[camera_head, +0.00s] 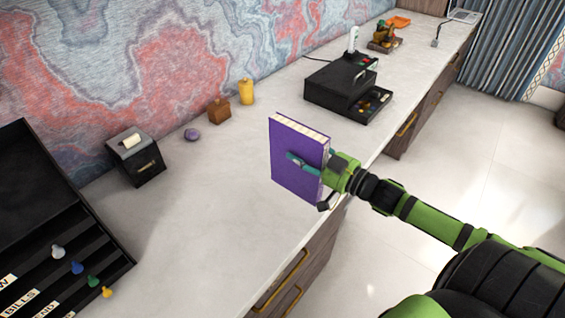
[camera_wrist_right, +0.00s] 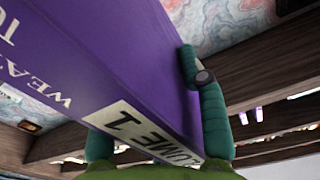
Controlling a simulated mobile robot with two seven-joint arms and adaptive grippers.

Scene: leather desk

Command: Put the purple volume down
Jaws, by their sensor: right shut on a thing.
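The purple volume (camera_head: 296,165) is upright with its cream page edges upward, near the front edge of the light desk top (camera_head: 215,210). My right gripper (camera_head: 312,165) is shut on it, with a teal finger across its cover. In the right wrist view the purple volume (camera_wrist_right: 125,60) fills the upper left, with a white "VOLUME 1" label on its spine between the two teal fingers (camera_wrist_right: 160,110). I cannot tell whether its lower edge touches the desk. My left gripper is not in view.
A black sorter (camera_head: 60,220) with labelled slots and coloured pegs is at left. A black box (camera_head: 135,158), a purple ball (camera_head: 192,134), a wooden block (camera_head: 219,111) and a yellow bottle (camera_head: 246,91) line the wall. A black cash-drawer device (camera_head: 342,85) stands behind the volume. The middle desk is clear.

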